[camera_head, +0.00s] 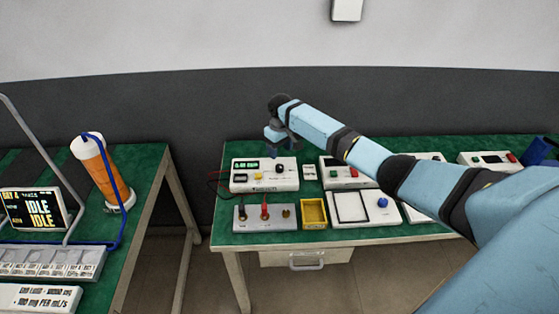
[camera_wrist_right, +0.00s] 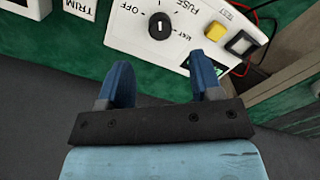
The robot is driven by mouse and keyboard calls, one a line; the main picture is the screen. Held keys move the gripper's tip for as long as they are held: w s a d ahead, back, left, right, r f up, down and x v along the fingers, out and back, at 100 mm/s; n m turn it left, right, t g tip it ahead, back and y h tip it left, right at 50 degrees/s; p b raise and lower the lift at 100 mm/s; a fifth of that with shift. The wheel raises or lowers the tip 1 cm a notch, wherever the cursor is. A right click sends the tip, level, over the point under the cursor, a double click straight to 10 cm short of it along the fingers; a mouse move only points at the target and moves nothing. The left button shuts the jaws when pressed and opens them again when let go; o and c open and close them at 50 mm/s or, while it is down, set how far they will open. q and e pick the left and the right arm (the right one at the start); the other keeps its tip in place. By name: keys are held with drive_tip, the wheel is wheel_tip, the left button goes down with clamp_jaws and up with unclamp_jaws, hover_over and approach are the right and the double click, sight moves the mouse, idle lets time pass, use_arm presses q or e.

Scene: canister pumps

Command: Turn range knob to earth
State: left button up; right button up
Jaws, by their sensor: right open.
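The range knob (camera_wrist_right: 159,26) is a round black dial with a white mark, on a white tester (camera_wrist_right: 130,38). Around it are printed OFF, FUSE and a partly hidden label that may be EARTH. The white mark stands about upright in the right wrist view; I cannot tell which label it selects. In the head view the tester (camera_head: 264,187) is at the table's back left, with the dark knob (camera_head: 279,168) on its right half. My right gripper (camera_head: 279,143) is above and behind the tester. Its open, empty blue fingers (camera_wrist_right: 163,75) are apart from the knob. My left gripper is not in view.
Leads and terminals (camera_head: 264,212) and a yellow tray (camera_head: 313,213) stand in front. More white instruments fill the green table (camera_head: 231,237) to the right.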

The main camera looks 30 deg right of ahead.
wheel_tip(320, 180, up, 6)
idle(0.6)
